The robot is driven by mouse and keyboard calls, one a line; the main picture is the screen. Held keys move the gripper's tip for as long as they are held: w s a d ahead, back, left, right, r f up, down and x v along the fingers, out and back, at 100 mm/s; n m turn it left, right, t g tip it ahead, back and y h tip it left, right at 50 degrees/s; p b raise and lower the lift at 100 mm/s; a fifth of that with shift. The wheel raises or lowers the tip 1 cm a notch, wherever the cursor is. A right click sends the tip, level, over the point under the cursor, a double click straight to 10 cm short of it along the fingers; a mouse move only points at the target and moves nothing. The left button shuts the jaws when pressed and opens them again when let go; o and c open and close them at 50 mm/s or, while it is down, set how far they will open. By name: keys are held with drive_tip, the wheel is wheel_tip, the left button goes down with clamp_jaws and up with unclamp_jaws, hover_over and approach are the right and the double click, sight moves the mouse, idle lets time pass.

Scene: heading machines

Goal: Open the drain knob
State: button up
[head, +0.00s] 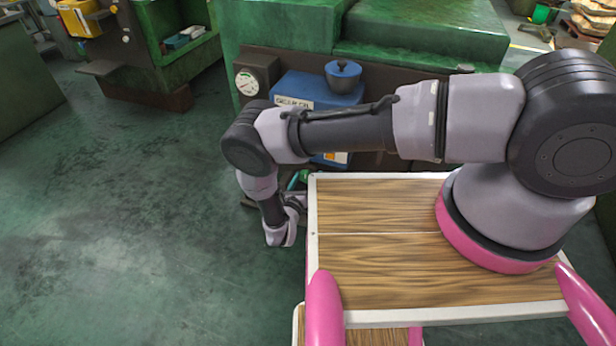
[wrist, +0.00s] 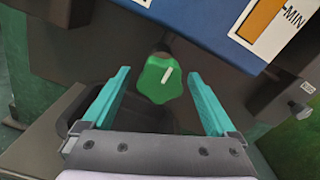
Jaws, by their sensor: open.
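The green drain knob (wrist: 160,82) shows in the wrist view, below the blue box, on the dark machine front. It has a lobed rim and a white line that leans a little to the right at its top. My gripper (wrist: 156,73) is open, with one teal finger on each side of the knob in the picture. Gaps show between the knob and both fingers. I cannot tell whether the fingertips reach its depth. In the head view my gripper (head: 297,180) is low by the machine, partly hidden by my arm, and the knob is not clear.
The blue box (head: 290,90) has a dark round cap (head: 343,76) on top; a gauge (head: 247,83) is to its left. The box also shows in the wrist view (wrist: 210,22), with a MIN mark. Green machines stand behind. Open floor (head: 130,210) lies to the left.

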drive_tip(key=shift+w+d, duration=0.15)
drive_tip(key=shift+w, duration=0.3)
drive_tip(key=shift+c, duration=0.4)
drive_tip(key=c, duration=1.3)
